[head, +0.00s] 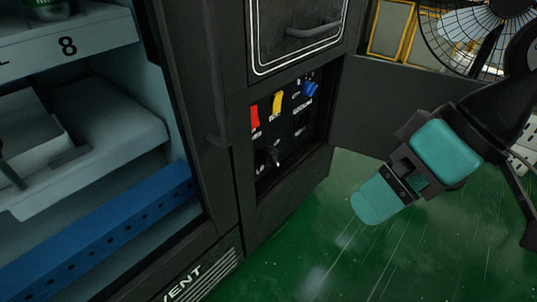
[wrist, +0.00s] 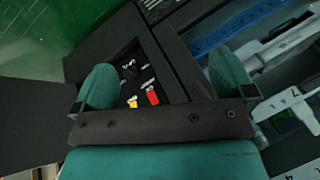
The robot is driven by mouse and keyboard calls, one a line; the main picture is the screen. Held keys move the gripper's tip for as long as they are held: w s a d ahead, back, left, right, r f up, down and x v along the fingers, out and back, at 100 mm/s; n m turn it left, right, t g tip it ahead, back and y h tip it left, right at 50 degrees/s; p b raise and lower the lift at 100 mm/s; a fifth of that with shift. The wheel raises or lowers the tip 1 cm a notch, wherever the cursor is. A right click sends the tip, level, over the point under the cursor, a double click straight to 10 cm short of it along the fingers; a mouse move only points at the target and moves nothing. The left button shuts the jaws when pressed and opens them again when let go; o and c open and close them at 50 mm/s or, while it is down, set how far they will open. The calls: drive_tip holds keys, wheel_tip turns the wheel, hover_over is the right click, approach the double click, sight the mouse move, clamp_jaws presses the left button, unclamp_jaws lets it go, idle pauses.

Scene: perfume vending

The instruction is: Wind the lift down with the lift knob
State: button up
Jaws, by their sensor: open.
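A recessed control panel (head: 285,130) on the dark machine holds a red switch (head: 254,118), a yellow switch (head: 277,103), a blue switch (head: 310,89) and black controls. A black knob (head: 270,156) at the lower left of the panel looks like the lift knob; its label is too small to read. It also shows in the wrist view (wrist: 129,71), above the red and yellow switches. My gripper (head: 385,192) is open and empty, to the right of the panel and apart from it. In the wrist view its teal fingers (wrist: 165,80) frame the panel; the blue switch is not seen there.
An open dark door (head: 385,110) stands right of the panel. At left, the machine's open cabinet holds white shelves (head: 75,35) and a blue perforated rail (head: 100,240). A fan (head: 475,35) stands at the back right. The green floor (head: 300,250) is clear below the panel.

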drive_tip(key=w+a+f+m+y+b, duration=0.1)
drive_tip(key=w+a+f+y+b, duration=0.1)
drive_tip(key=w+a+f+b, duration=0.25)
drive_tip(key=w+a+f+y+b, duration=0.2)
drive_tip(key=w+f+y+b, duration=0.1)
drive_tip(key=f+b, duration=0.4)
drive_tip(key=m+t+y+b, duration=0.4)
drive_tip(key=m+t+b, duration=0.6)
drive_tip(key=b, duration=0.5)
approach(275, 162)
drive_tip(key=shift+m+t, duration=0.4)
drive_tip(key=shift+m, duration=0.1)
drive_tip(key=p+x, duration=1.2)
drive_tip(key=p, duration=0.1)
drive_tip(key=shift+s+f, duration=0.1)
drive_tip(key=shift+f, duration=0.2)
drive_tip(key=shift+w+a, duration=0.25)
drive_tip(key=shift+c, duration=0.2)
